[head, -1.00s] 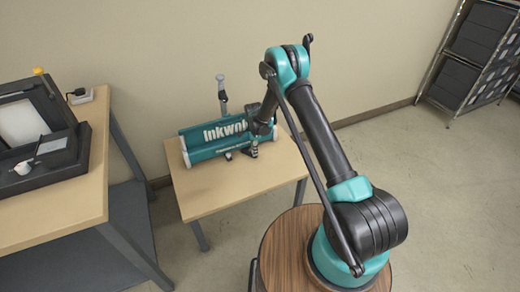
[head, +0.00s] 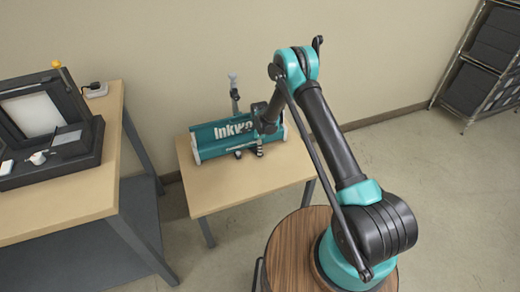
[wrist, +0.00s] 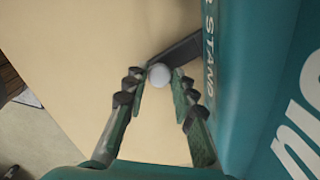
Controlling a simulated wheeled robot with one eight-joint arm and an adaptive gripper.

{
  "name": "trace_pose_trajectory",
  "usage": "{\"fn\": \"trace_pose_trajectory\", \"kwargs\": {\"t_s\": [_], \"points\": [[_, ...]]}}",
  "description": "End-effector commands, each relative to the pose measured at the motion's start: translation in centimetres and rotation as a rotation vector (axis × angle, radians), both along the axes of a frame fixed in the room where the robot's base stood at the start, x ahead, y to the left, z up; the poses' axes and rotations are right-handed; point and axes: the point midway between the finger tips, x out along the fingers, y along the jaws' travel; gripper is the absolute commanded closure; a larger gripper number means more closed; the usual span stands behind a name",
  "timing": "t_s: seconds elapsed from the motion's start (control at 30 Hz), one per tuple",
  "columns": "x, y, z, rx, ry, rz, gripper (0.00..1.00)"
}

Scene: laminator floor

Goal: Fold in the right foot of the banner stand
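The teal banner stand (head: 218,139) lies on a small wooden table (head: 220,195). Part of its case fills the right of the wrist view (wrist: 238,85). There a dark foot (wrist: 184,48) sticks out from the case to the left, with a round pale knob (wrist: 159,75) at its outer end. My gripper (wrist: 159,82) has one finger on each side of this knob, close to it. I cannot tell whether the fingers press on it. In the head view my gripper (head: 259,151) is at the stand's front, right of the middle, partly hidden by my wrist.
A grey post (head: 234,95) stands up behind the case. At left, a larger workbench (head: 85,195) holds a dark machine (head: 75,160) and a white plug block (head: 97,90). A shelf rack (head: 480,75) is at the back right. Floor beside the small table is clear.

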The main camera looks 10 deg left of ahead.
Motion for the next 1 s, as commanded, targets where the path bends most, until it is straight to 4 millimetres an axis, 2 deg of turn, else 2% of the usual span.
{"fn": "trace_pose_trajectory", "kwargs": {"t_s": [0.03,0.13,0.4,0.53,0.67,1.0], "points": [[0.0,0.0,0.0,0.000,0.000,0.000,0.66],[0.0,0.0,0.0,0.000,0.000,0.000,0.56],[0.0,0.0,0.1,0.000,0.000,0.000,0.56],[0.0,0.0,0.9,0.000,0.000,0.000,0.56],[0.0,0.0,2.8,0.000,0.000,0.000,0.56],[0.0,0.0,9.4,0.000,0.001,0.000,0.56]]}}
